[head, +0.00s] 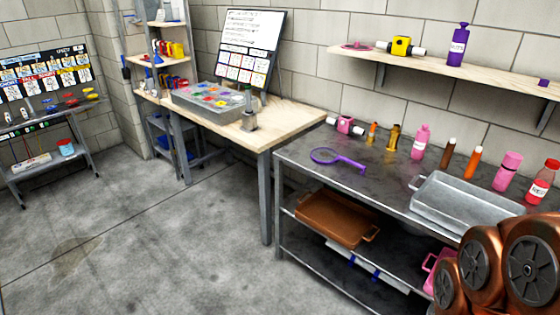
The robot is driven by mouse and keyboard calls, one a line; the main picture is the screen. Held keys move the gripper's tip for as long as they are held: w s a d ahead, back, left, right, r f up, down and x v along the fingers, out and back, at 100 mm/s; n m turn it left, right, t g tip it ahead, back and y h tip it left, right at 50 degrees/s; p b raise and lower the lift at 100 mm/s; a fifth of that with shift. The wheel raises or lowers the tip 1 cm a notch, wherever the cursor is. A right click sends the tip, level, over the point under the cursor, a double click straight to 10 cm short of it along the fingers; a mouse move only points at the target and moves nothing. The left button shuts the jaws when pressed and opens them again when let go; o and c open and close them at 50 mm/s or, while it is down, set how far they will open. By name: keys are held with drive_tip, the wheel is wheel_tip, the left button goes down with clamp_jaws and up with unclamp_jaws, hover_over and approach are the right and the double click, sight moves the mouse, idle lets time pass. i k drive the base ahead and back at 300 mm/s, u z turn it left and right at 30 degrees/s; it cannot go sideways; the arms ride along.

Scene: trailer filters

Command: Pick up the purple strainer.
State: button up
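The purple strainer (338,160) lies flat on the dark metal table (310,185), near its left front part. It has a round ring at the left and a handle pointing right. Nothing covers it. My gripper is not in this view. Only copper-coloured links of my arm show at the lower right, well to the right of the strainer and in front of the table.
A clear tray (425,200) lies to the right. A wooden workbench (290,118) adjoins at the left. The floor (150,240) in front is clear.

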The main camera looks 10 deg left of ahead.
sight(321, 155)
drive_tip(key=u, duration=0.1)
drive_tip(key=k, duration=0.5)
drive_tip(key=u, duration=1.15)
drive_tip(key=i, duration=1.85)
drive_tip(key=z, duration=0.55)
